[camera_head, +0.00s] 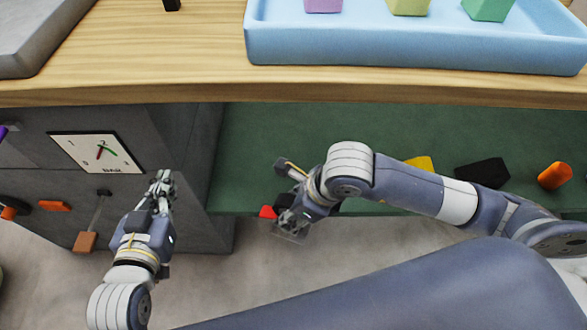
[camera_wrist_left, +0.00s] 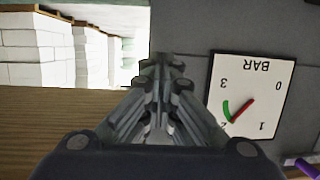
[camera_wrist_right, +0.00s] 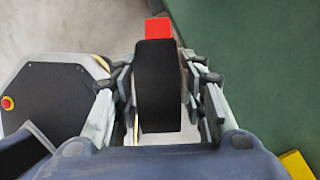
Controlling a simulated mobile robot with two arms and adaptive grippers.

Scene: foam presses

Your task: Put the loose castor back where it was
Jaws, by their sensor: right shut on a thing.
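My right gripper (camera_head: 288,222) is at the front edge of the green shelf, below the wooden worktop. It is shut on a black rounded piece (camera_wrist_right: 158,90), which looks like the loose castor and sits between both fingers in the right wrist view. A red block (camera_wrist_right: 158,30) shows at its far end, and in the head view (camera_head: 267,212); I cannot tell whether it belongs to the black piece. My left gripper (camera_head: 163,178) is in front of the grey cabinet, right of the gauge, with its fingers together and nothing visible between them.
The gauge (camera_head: 97,152) is on the grey cabinet front (camera_head: 185,150), above an orange-ended lever (camera_head: 85,241). The green shelf (camera_head: 250,150) holds yellow (camera_head: 420,163), black (camera_head: 482,172) and orange (camera_head: 554,176) pieces. A blue tray (camera_head: 400,55) with coloured blocks stands on the worktop (camera_head: 180,60).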

